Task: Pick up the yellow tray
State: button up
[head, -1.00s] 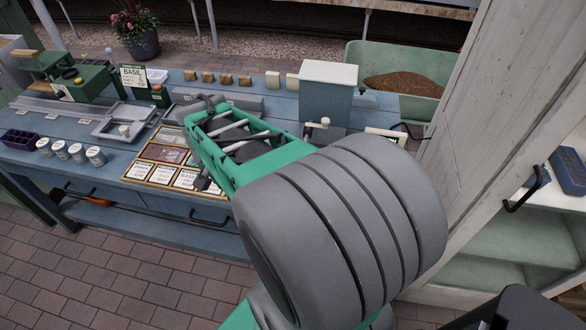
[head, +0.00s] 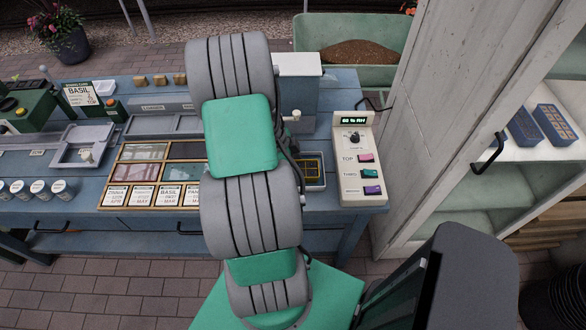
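A small yellow-edged tray with a dark grid (head: 313,169) shows in the head view, just right of my arm. It seems to lie in a light grey holder on the blue bench (head: 343,222), left of the control box. My arm covers its left side, so I see only part of it. My arm stands up across the middle of the view, over the bench. My gripper is not visible; my own arm links may hide it.
A white control box (head: 357,180) with coloured buttons stands at the bench's right end. Framed seed packets (head: 143,197) and a grey tray (head: 80,147) lie left of my arm. A tall grey-white box (head: 298,80) stands behind. A pale cabinet door (head: 445,120) bounds the right.

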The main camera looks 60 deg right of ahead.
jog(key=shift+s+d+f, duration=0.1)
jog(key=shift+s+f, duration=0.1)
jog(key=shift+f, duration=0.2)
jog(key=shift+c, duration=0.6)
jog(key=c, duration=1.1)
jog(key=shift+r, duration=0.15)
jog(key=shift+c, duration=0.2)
